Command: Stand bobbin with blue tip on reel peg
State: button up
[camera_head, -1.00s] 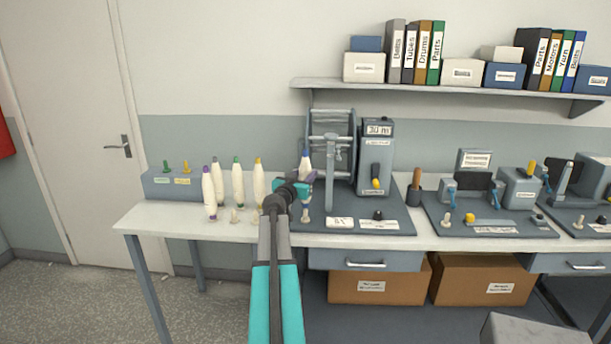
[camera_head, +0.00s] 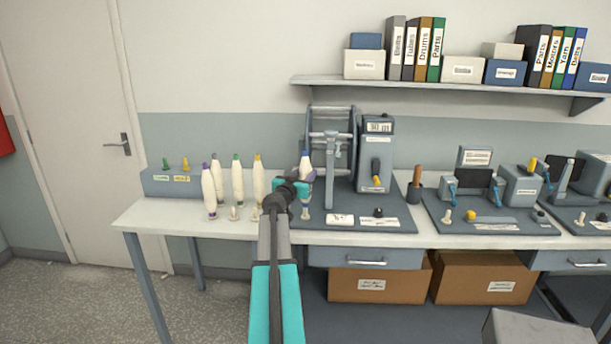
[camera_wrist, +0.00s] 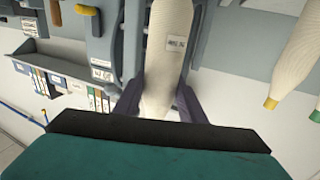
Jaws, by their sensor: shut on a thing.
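The bobbin with the blue tip (camera_head: 306,161) stands about upright in my gripper (camera_head: 305,186), at the left front of the reel machine (camera_head: 332,150). In the wrist view my gripper (camera_wrist: 160,98) is shut around the pale bobbin body (camera_wrist: 170,45), one dark finger on each side. I cannot make out the reel peg under the bobbin, nor whether the lower end touches it.
Several other bobbins, with purple (camera_head: 209,188), green (camera_head: 238,182) and yellow (camera_head: 259,180) tips, stand close on the left. Short empty pegs (camera_head: 234,213) stand in front of them. The grey control box (camera_head: 376,155) is right of the reel. A shelf (camera_head: 450,88) hangs above.

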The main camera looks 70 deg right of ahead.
jog(key=shift+f+b, duration=2.25)
jog(key=shift+b, duration=0.75)
jog(key=o, duration=1.2)
jog(key=shift+a, duration=0.1)
jog(key=a+b, duration=0.3)
jog(key=a, duration=1)
jog(key=shift+w+a+b, duration=0.1)
jog(key=shift+a+b, duration=0.2)
jog(key=shift+b, duration=0.05)
